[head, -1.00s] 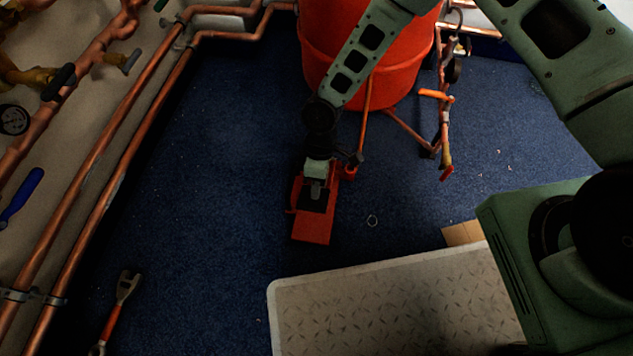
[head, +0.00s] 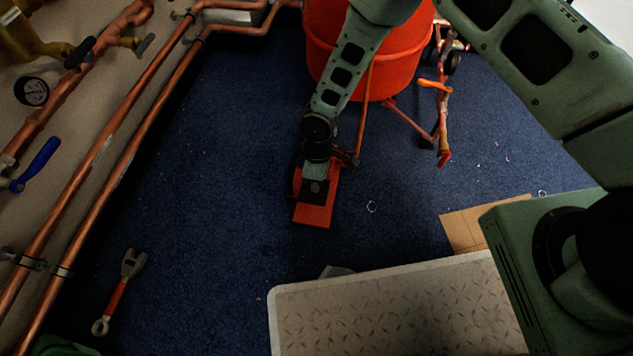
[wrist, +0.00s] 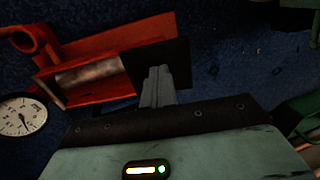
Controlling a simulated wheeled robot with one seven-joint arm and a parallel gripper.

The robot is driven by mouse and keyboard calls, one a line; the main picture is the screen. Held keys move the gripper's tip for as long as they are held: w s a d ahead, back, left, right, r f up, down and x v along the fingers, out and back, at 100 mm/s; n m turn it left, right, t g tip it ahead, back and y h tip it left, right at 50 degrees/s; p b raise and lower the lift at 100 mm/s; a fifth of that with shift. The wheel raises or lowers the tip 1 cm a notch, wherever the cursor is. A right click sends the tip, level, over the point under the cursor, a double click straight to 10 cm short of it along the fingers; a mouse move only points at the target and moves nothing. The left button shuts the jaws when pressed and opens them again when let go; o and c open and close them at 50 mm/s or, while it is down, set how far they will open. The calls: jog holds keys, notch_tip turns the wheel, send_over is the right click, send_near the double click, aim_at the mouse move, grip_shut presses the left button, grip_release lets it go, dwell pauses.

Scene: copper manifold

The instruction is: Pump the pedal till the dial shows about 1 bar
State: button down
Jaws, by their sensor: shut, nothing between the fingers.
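The red foot pedal (head: 315,214) with a black pad lies on the blue floor, below the red bucket. In the wrist view the pedal's red body (wrist: 110,42) and black pad (wrist: 172,62) lie just beyond the fingers. My gripper (head: 315,188) is shut and empty, with its fingertips over the pad; it also shows in the wrist view (wrist: 157,80). I cannot tell how hard it presses. A white round dial (wrist: 20,118) shows at the left of the wrist view; its needle points to the lower right, but the figures are too small to read.
A dark gauge (head: 31,91) and copper pipes (head: 117,150) run along the left wall. A red bucket (head: 375,65) stands behind the pedal. A wrench (head: 121,290) lies on the floor at left. A pale textured platform (head: 390,308) and cardboard (head: 478,226) are in front. Blue floor is clear left of the pedal.

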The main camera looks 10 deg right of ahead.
jog(key=shift+s+x, duration=0.15)
jog(key=shift+x, duration=1.15)
jog(key=shift+s+x, duration=0.1)
jog(key=shift+x, duration=1.2)
jog(key=shift+a+b, duration=0.1)
jog(key=shift+b, duration=0.2)
jog(key=s+a+p+v, duration=0.1)
jog(key=s+p+v, duration=0.1)
jog(key=p+v, duration=0.7)
notch_tip(320, 180, up, 6)
jog(key=shift+w+d+r+t, duration=0.1)
jog(key=shift+w+d+t, duration=0.1)
jog(key=shift+w+t, duration=0.1)
jog(key=shift+w, duration=0.1)
jog(key=w+d+r+g, duration=0.2)
jog(key=w+r, duration=0.4)
jog(key=w, duration=0.1)
jog(key=shift+w+d+r+g+y+b, duration=0.3)
jog(key=shift+w+g+y, duration=0.1)
